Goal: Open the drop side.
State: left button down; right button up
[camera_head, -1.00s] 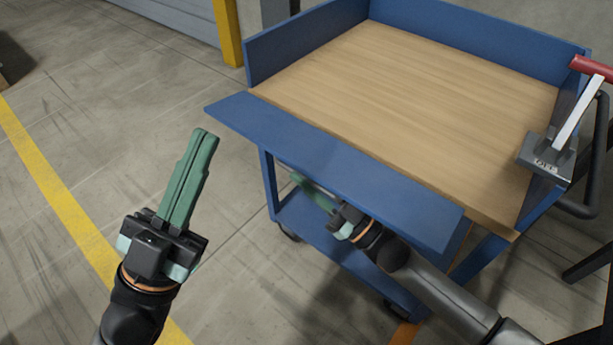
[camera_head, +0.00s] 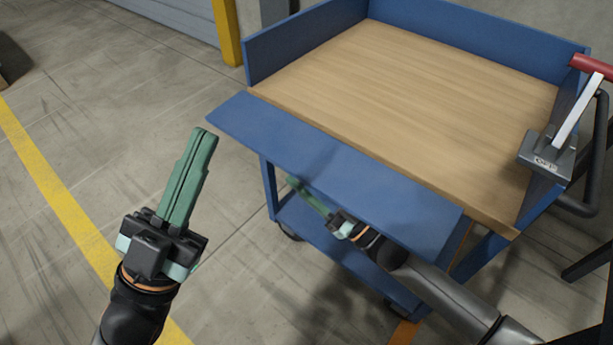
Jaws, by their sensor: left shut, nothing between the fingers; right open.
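The blue drop side (camera_head: 330,170) is a long flat panel along the near edge of the cart's wooden deck (camera_head: 410,100). It is folded outward and hangs with a slight downward slope. My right gripper (camera_head: 297,188) is beneath and in front of the panel, partly hidden by it; its fingers are hard to make out. I cannot tell whether it touches the panel. My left gripper (camera_head: 203,138) is shut and empty, held over the floor to the left of the cart, apart from it.
Fixed blue walls (camera_head: 305,42) stand at the deck's left and far sides. A lever with a red handle (camera_head: 592,66) sits on a grey box (camera_head: 546,158) marked "OFF" at the right. A lower blue shelf (camera_head: 310,225) is under the deck.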

jog(key=shift+d+r, duration=0.1)
jog(key=p+v, duration=0.1)
jog(key=v, duration=1.1)
jog(key=shift+s+p, duration=0.2)
jog(key=shift+p, duration=0.15)
jog(key=shift+d, duration=0.1)
